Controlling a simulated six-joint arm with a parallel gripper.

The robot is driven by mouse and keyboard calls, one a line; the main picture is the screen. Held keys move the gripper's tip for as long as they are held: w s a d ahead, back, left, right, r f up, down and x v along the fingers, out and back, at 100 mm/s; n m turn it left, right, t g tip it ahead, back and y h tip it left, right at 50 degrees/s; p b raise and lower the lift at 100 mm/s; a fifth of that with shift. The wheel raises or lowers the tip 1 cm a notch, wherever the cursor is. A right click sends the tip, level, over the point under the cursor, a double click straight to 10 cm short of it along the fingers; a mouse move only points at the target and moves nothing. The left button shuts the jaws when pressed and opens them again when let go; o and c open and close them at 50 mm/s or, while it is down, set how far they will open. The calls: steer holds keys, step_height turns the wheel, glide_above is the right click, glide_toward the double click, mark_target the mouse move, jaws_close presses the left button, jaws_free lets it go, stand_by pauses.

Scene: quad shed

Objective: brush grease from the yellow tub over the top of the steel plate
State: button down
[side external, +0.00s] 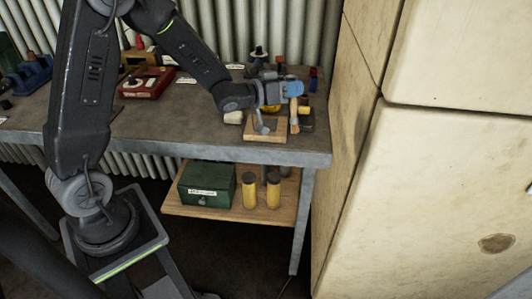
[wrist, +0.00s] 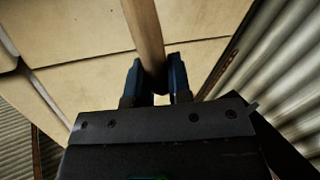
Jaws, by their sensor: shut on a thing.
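My gripper (side external: 291,89) is at the right end of the workbench. In the wrist view, its blue fingers (wrist: 158,75) are shut on a wooden handle (wrist: 147,35), which looks like that of the brush. In the side view, a tan upright piece (side external: 294,115) below the fingers seems to be the brush; I cannot tell whether its lower end touches anything. A bit of yellow (side external: 270,108) shows beneath the gripper, perhaps the yellow tub, mostly hidden. A wooden board (side external: 265,138) lies at the bench's front edge with a grey surface in it, possibly the steel plate, partly covered by my arm.
A tall pale cabinet (side external: 420,170) stands close on the right of the bench. A red box (side external: 146,82) and a blue tool (side external: 32,72) sit farther left. A green box (side external: 206,183) and yellow cylinders (side external: 249,190) are on the lower shelf. The bench's left-middle (side external: 170,118) is clear.

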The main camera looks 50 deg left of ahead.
mark_target(293, 115)
steer(key=s+d+f, duration=0.2)
steer(key=s+d, duration=0.4)
steer(key=a+r+m+t, duration=0.1)
steer(key=a+r+m, duration=0.4)
steer(key=a+r, duration=0.8)
steer(key=shift+h, duration=0.4)
steer(key=shift+s+a+f, duration=0.1)
steer(key=shift+a+f, duration=0.05)
steer(key=shift+f, duration=0.75)
steer(key=shift+s+a+f, duration=0.1)
steer(key=shift+a+f, duration=0.05)
steer(key=shift+f, duration=0.8)
steer(key=shift+s+a+f, duration=0.1)
steer(key=shift+a+f, duration=0.05)
steer(key=shift+f, duration=0.75)
